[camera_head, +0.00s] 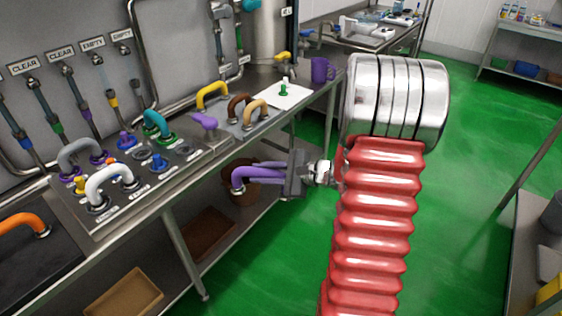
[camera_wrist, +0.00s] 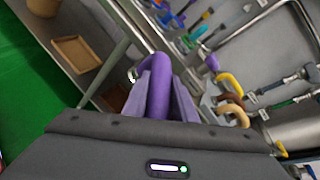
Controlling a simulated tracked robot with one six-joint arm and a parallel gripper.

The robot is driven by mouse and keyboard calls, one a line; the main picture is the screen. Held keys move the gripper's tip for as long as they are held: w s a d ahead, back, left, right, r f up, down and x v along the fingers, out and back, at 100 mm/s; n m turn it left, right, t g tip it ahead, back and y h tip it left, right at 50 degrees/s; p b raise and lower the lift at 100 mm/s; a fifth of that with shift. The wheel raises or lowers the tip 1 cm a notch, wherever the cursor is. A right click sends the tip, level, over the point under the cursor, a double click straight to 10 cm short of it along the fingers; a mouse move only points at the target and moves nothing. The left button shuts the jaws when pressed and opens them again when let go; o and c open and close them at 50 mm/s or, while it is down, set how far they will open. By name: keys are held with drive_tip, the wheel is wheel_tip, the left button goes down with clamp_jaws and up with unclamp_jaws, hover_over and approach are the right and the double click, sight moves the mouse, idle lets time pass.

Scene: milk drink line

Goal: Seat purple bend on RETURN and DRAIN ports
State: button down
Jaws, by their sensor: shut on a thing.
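My gripper (camera_head: 286,174) is shut on the purple bend (camera_head: 240,176) and holds it in front of the bench's front edge, apart from the port panel. The bend is a curved purple pipe with its near end turned downward. It also shows between the jaws in the wrist view (camera_wrist: 159,86). The port panel (camera_head: 138,196) on the bench carries several ports and coloured bends, among them a white bend (camera_head: 108,174), a grey bend (camera_head: 78,148) and a teal bend (camera_head: 157,122). The port labels are too small to read, so I cannot tell which are RETURN and DRAIN.
Yellow (camera_head: 212,90), brown (camera_head: 238,102) and tan (camera_head: 256,106) bends stand farther along the bench. An orange bend (camera_head: 24,222) is at the left.

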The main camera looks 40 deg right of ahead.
drive_tip(key=a+f+n+g+y, duration=0.1)
drive_tip(key=a+f+n, duration=0.1)
drive_tip(key=a+f, duration=0.3)
drive_tip(key=w+a+f+n+g+y, duration=0.1)
drive_tip(key=a+f+n+g+y, duration=0.1)
drive_tip(key=a+f, duration=0.4)
drive_tip(key=a, duration=0.5)
drive_tip(key=shift+a+g+y, duration=0.3)
drive_tip(key=shift+a, duration=0.05)
drive_tip(key=shift+w, duration=0.1)
